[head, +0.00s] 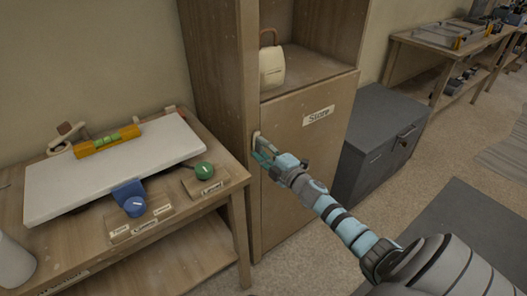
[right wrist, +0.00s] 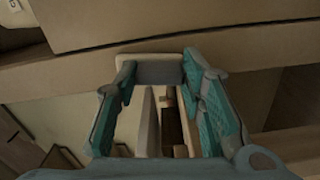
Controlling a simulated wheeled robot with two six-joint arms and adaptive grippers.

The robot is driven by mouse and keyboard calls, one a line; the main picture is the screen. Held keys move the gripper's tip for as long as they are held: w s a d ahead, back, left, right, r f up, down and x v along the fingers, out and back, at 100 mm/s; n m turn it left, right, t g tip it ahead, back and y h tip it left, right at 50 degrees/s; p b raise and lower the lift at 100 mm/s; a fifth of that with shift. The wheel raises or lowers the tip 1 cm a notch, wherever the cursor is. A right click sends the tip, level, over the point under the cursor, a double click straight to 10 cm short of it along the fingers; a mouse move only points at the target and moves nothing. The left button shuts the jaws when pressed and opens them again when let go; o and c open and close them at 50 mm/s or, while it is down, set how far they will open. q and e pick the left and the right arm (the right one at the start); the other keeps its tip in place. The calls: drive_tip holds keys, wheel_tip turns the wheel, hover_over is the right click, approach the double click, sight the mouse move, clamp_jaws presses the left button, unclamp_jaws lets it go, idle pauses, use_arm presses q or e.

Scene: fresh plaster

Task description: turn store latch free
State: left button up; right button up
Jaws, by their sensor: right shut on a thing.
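The store cupboard's wooden door (head: 292,190) carries a "Store" label (head: 318,116) and looks closed. The pale latch (head: 256,137) sits at the door's left edge, against the cupboard's side post. My right gripper (head: 263,152) is at the latch, its teal fingers largely covering it. In the right wrist view, the latch (right wrist: 152,71) spans between the fingertips of my right gripper (right wrist: 157,78), one on each side, and the gripper is shut on it. The latch's exact turn is hard to tell. My left gripper is not in view.
A cream jug-like thing (head: 271,68) stands on the open shelf. A grey cabinet (head: 372,150) stands right of the door.

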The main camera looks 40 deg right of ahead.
drive_tip(key=shift+a+n, duration=0.1)
drive_tip(key=shift+n, duration=0.7)
drive_tip(key=shift+f, duration=0.1)
drive_tip(key=o, duration=1.1)
drive_tip(key=shift+o, duration=0.2)
